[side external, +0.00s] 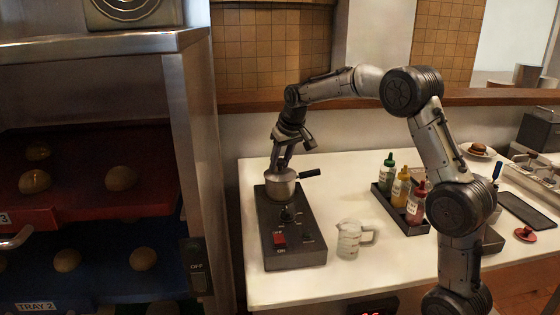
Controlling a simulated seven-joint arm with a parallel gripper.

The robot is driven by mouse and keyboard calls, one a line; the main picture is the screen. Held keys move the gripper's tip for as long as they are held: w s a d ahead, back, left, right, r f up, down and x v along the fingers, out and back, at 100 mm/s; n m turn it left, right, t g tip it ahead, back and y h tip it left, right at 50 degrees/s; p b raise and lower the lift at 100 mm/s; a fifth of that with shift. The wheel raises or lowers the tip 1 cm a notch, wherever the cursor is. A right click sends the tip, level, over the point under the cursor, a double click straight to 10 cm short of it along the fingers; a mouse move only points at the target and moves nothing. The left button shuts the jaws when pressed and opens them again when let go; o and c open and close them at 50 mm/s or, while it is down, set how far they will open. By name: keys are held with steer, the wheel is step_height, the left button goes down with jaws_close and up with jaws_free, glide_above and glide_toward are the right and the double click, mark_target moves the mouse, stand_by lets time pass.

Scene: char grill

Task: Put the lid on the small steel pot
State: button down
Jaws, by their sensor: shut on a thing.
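The small steel pot (282,189) stands upright on the far end of a dark hot plate (296,252), its black handle (310,173) pointing right. My gripper (282,167) points down right over the pot's mouth. Its fingers are shut on what looks like the lid (283,174), a thin pale round at the top of the pot. The lid's knob is hidden between the fingers. I cannot tell whether the lid rests on the rim or is held just above it.
A glass measuring jug (349,240) stands right of the hot plate. A dark caddy (384,205) holds green, yellow and red bottles. A steel rack (190,130) with red and blue trays of buns borders the left. The white counter (385,262) is clear in front of the caddy.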

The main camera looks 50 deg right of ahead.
steer(key=shift+c, duration=2.1)
jaws_free()
steer(key=shift+r, duration=0.1)
steer(key=w+d+r+v, duration=0.1)
steer(key=w+v, duration=0.1)
steer(key=v, duration=1.8)
steer(key=shift+w, duration=0.1)
